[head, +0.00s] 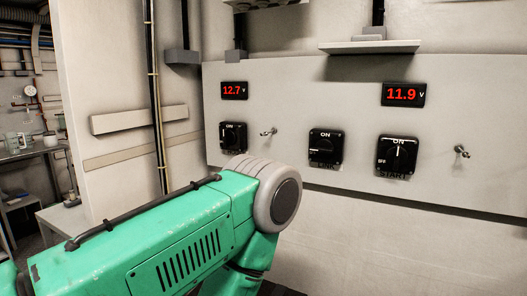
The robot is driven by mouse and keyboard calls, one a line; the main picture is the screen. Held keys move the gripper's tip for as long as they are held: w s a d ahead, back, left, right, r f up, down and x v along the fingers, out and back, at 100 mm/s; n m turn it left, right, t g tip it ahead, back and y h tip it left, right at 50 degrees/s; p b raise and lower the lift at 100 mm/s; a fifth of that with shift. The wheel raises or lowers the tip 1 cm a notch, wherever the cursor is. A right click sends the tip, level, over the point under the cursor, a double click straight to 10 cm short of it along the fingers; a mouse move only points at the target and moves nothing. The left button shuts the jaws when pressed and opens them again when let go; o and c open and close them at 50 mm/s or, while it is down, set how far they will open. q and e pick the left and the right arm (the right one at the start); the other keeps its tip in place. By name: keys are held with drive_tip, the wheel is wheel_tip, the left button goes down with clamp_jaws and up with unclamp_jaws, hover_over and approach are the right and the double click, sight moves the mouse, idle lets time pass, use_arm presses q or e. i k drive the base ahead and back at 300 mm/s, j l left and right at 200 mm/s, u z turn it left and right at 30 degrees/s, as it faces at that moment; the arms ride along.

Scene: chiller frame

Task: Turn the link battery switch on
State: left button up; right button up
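The link battery switch (325,147) is the middle black rotary switch on the pale panel, with ON printed at its top and a partly legible label below. Its handle looks horizontal, turned away from ON, though it is small and dark. My green left arm comes in from the left and its round grey joint stands in front of the panel, left of and below this switch. Neither gripper is in view; the arm's far end is hidden or out of frame.
The right switch (397,156), labelled START, has its handle upright toward ON. A left switch (233,137) sits just above my arm joint. Displays read 12.7 V (234,91) and 11.9 V (403,94). Metal pegs (461,151) project from the panel. A small shelf (369,47) is above.

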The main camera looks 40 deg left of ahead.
sight(324, 147)
drive_tip(key=u, duration=0.8)
